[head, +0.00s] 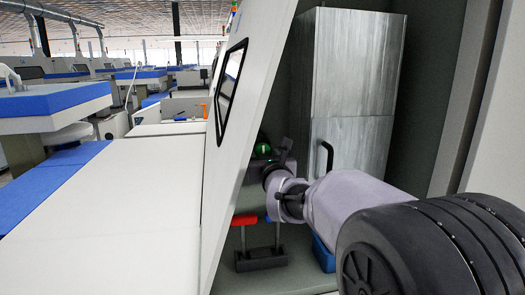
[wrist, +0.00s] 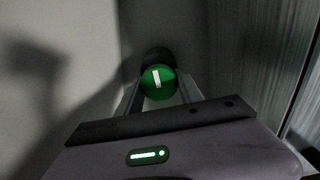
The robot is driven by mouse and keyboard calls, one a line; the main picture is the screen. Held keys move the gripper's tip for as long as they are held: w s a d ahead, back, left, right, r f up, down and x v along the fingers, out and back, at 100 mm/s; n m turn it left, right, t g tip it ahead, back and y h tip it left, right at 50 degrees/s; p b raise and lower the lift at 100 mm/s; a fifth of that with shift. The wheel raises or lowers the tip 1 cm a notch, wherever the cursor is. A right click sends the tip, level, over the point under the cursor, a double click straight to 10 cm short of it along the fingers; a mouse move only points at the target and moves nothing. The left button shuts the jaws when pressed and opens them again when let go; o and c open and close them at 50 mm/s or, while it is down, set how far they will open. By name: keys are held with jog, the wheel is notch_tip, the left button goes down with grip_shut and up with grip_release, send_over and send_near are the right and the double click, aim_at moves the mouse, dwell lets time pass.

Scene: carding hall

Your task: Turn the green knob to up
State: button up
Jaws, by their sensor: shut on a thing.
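The green knob (wrist: 159,84) shows in the wrist view, round, with a white bar on its face. The bar stands nearly upright, its top leaning slightly left. My gripper (wrist: 162,100) is shut on the knob, with one finger on each side of it. A dark round base shows behind the knob. In the head view the green knob (head: 262,149) is small and partly hidden by my gripper (head: 270,162), which reaches into the recess behind the slanted white panel.
A slanted white panel (head: 232,135) with a dark window stands close left of my arm. A grey metal cabinet (head: 350,75) with a black handle stands behind. A red-handled item (head: 244,220) and a blue object (head: 323,252) lie low in the recess.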

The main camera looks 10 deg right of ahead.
jog(key=o, duration=1.3)
jog(key=s, duration=1.7)
jog(key=shift+s, duration=0.25)
